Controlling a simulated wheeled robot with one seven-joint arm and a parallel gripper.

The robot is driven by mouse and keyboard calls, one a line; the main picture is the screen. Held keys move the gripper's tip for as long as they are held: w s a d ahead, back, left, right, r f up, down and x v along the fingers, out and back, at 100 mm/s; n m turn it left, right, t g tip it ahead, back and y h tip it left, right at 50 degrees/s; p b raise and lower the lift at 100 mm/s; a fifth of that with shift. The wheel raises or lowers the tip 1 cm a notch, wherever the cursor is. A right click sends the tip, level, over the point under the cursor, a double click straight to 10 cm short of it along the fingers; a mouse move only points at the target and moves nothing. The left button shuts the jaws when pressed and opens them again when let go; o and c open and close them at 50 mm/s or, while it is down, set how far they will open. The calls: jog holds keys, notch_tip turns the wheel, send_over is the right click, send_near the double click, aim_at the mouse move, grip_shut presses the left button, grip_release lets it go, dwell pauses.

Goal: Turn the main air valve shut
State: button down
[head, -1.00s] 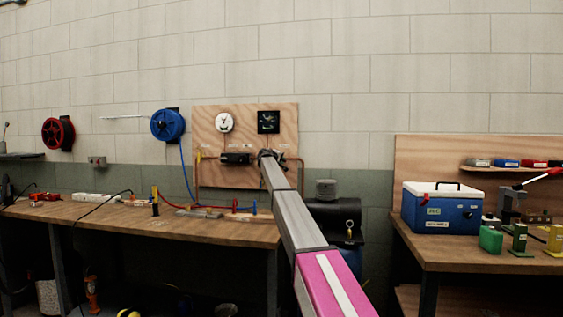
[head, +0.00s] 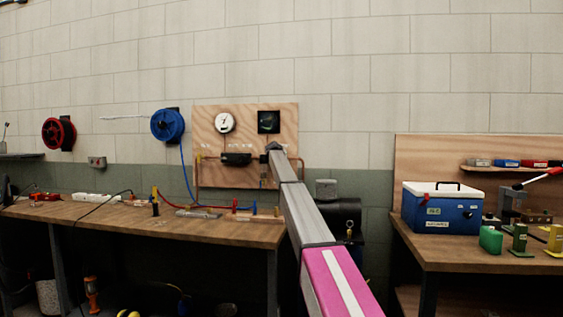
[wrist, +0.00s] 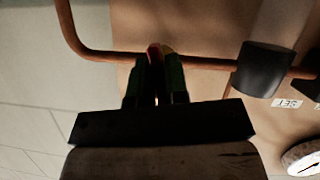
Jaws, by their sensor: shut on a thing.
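The main air valve's handle shows as a small red and yellow piece (wrist: 155,50) at the copper pipe in the wrist view. My gripper (wrist: 157,78) is shut on it, with its two dark green fingers close together. The fingers hide most of the handle, so its angle cannot be told. In the head view my gripper (head: 274,148) is at the right part of the plywood panel (head: 210,125), in front of the pipe. My arm hides part of the valve there.
A black pipe fitting (head: 236,159) sits left of the valve. A white gauge (head: 225,122) and a dark square gauge (head: 268,122) are above it. A workbench (head: 150,222) with tools stands below left. A blue cooler (head: 441,208) stands on the right bench.

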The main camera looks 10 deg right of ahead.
jog(key=shift+m+y, duration=0.6)
jog(key=shift+m, duration=0.1)
dwell(0.3)
jog(key=c, duration=1.2)
grip_release()
jog(key=shift+s, duration=0.1)
jog(key=v, duration=1)
jog(key=shift+s, duration=0.35)
jog(key=shift+a, duration=0.1)
